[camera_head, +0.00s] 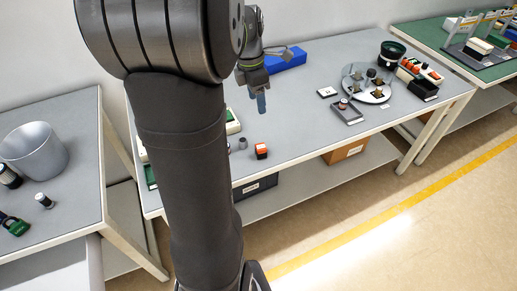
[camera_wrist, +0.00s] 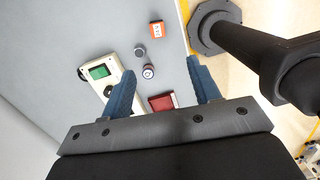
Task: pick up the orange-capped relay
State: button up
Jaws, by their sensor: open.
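The orange-capped relay (camera_head: 261,151) stands on the grey table near its front edge, just right of my arm. It is a small dark block with an orange top. In the wrist view the relay (camera_wrist: 156,29) shows near the top, beyond the fingertips. My gripper (camera_head: 259,103) is above the table, behind the relay in the head view, with blue fingers. In the wrist view the fingers of my gripper (camera_wrist: 160,70) are apart with nothing held between them. The relay is clear of both fingers.
A small grey ring-like part (camera_wrist: 140,50) and a round button part (camera_wrist: 148,71) lie near the relay. A pale box with a green screen (camera_wrist: 101,71) and a red-topped item (camera_wrist: 162,102) are close by. A blue bin (camera_head: 287,60) stands behind. The mid-table is clear.

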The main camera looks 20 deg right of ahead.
aim_at(260, 147)
jog(key=a+f+m+h, duration=0.1)
jog(key=a+f+h, duration=0.2)
jog(key=a+f, duration=0.3)
jog(key=x, duration=1.2)
jog(key=shift+w+d+f, duration=0.15)
jog(key=shift+w+d, duration=0.2)
jog(key=shift+d, duration=0.15)
jog(key=shift+d+x, duration=0.1)
jog(key=shift+x, duration=1.25)
jog(key=shift+d+x, duration=0.15)
jog(key=shift+x, duration=1.15)
jog(key=c, duration=1.1)
jog(key=shift+o, duration=0.2)
